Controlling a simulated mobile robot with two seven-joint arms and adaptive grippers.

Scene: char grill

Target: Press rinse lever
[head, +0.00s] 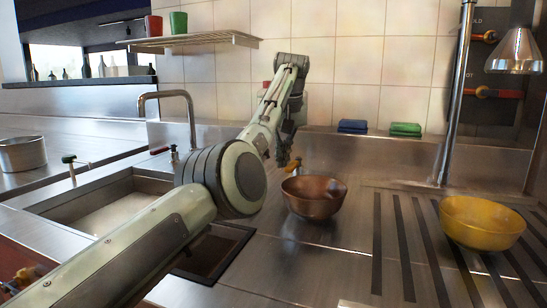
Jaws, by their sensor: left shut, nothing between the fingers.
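No part in view is clearly marked as the rinse lever. Two red-handled levers show on the dark wall panel at the right, an upper one (483,37) and a lower one (487,92). A small brass-coloured piece (293,164) stands behind the brown bowl, right by my left gripper; I cannot tell if it is a lever or if they touch. My left gripper (284,156) points down over the counter behind the bowl, shut and empty, its tips small and partly hidden by the arm. My right gripper is not in view.
A brown bowl (314,198) stands just below my left gripper. A curved faucet (188,105) rises behind the sink (100,207). Folded blue and green cloths lie at the back.

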